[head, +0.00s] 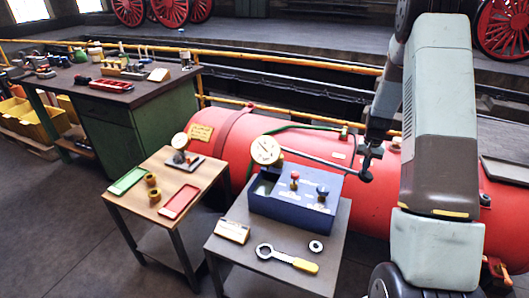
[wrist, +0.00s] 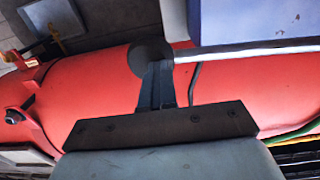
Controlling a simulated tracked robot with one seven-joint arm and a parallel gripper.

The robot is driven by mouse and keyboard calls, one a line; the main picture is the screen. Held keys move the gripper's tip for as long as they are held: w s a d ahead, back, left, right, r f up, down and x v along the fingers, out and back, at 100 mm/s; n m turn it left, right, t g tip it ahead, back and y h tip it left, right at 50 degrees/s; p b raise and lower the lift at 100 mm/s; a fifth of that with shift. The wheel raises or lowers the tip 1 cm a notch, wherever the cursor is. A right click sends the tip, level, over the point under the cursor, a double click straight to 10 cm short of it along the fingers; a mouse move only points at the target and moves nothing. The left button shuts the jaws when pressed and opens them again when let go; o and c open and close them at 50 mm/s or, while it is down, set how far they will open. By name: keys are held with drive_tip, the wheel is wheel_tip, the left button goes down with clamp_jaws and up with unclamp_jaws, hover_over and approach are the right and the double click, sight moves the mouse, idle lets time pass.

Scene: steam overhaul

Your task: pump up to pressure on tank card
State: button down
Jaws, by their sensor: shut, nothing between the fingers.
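The blue hand pump (head: 293,205) stands on a small grey table, with a red knob and a blue knob on top. A round white gauge (head: 265,150) rises behind it; its reading is too small to tell. The pump lever (head: 317,160) runs right to a black ball end (head: 365,176). My gripper (head: 370,152) is shut and empty, right at the ball end. In the wrist view the fingers (wrist: 157,88) overlap the ball (wrist: 152,56); I cannot tell if they touch. The red tank (head: 258,125) lies behind, with a yellow card (head: 201,133); its writing is not legible.
A wooden-topped table (head: 150,205) with trays and a second gauge stands left. A green workbench (head: 135,120) is farther back.

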wheel_tip(320, 180, up, 16)
idle(0.6)
drive_tip(key=shift+f, duration=0.25)
idle(1.4)
drive_tip(key=shift+r, duration=0.1)
